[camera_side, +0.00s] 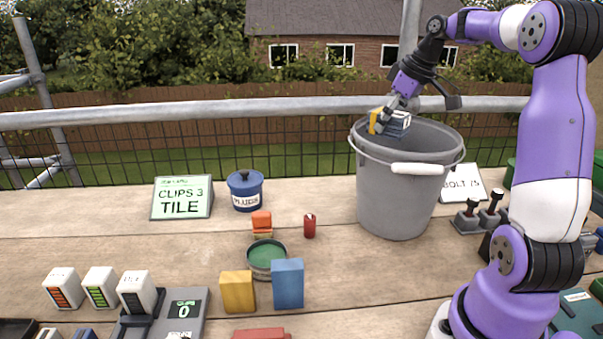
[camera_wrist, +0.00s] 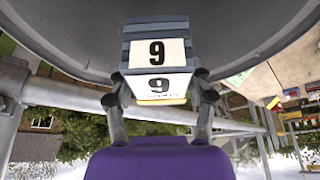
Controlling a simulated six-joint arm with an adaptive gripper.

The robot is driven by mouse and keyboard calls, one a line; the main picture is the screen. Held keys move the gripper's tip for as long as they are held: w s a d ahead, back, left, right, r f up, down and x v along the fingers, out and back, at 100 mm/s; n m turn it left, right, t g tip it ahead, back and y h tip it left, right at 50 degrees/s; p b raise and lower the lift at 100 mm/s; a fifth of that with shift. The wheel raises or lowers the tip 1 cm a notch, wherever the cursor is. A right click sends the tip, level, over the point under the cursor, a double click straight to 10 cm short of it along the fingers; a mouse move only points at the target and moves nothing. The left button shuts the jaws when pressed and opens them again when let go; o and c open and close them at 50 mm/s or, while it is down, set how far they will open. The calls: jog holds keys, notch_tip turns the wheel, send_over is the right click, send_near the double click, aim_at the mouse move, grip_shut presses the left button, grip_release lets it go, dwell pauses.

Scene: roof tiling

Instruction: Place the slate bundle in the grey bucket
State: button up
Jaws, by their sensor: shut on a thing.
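The grey bucket (camera_side: 395,195) stands upright at the right of the worktop, its white handle grip hanging at the front. My gripper (camera_side: 390,115) is over the bucket's mouth, toward its left rim. It is shut on the slate bundle (camera_side: 398,122), a layered blue-grey block with a white label and a yellow part beside it. In the wrist view the slate bundle (camera_wrist: 157,58) shows white faces marked 9 between my fingers (camera_wrist: 160,95), with the bucket's grey inside (camera_wrist: 80,30) behind it. Whether the bundle touches the bucket is unclear.
A sign reading "CLIPS 3 TILE" (camera_side: 182,197), a blue pot (camera_side: 245,190), a green tin (camera_side: 266,258), a yellow block (camera_side: 237,291) and a blue block (camera_side: 288,283) stand left of the bucket. A metal rail (camera_side: 200,110) runs behind. A white "BOLT /5" card (camera_side: 464,184) stands right of the bucket.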

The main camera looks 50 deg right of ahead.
jog(key=shift+a+f, duration=0.15)
jog(key=shift+f, duration=0.25)
notch_tip(320, 180, down, 8)
jog(key=shift+f, duration=0.5)
jog(key=o, duration=1.4)
jog(key=shift+r, duration=0.1)
